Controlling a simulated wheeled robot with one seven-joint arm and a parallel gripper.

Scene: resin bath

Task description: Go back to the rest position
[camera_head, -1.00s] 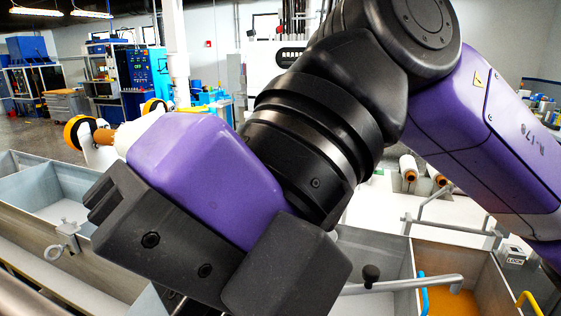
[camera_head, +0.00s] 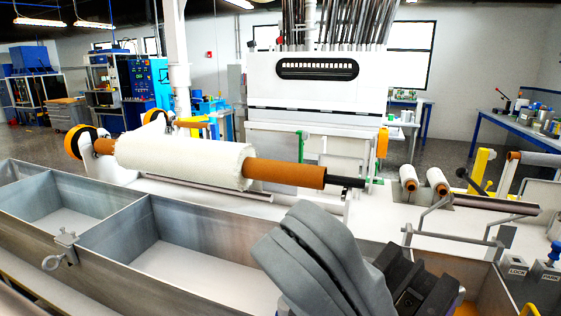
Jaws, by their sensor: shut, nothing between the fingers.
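My gripper (camera_head: 322,262) shows at the bottom of the head view, a little right of the middle. Its grey fingers lie together and point up and to the left, with nothing held. Darker parts of my gripper and arm show just right of them, and the rest of my arm is cut off by the bottom edge. The gripper stands in front of the metal bath (camera_head: 118,243) and hides part of its right side.
Behind the bath, a white fabric roll (camera_head: 185,160) lies on a brown core (camera_head: 285,173). A white machine (camera_head: 315,95) stands behind. At right are a bent metal rail (camera_head: 450,238), two small rolls (camera_head: 409,178) and labelled switches (camera_head: 515,267).

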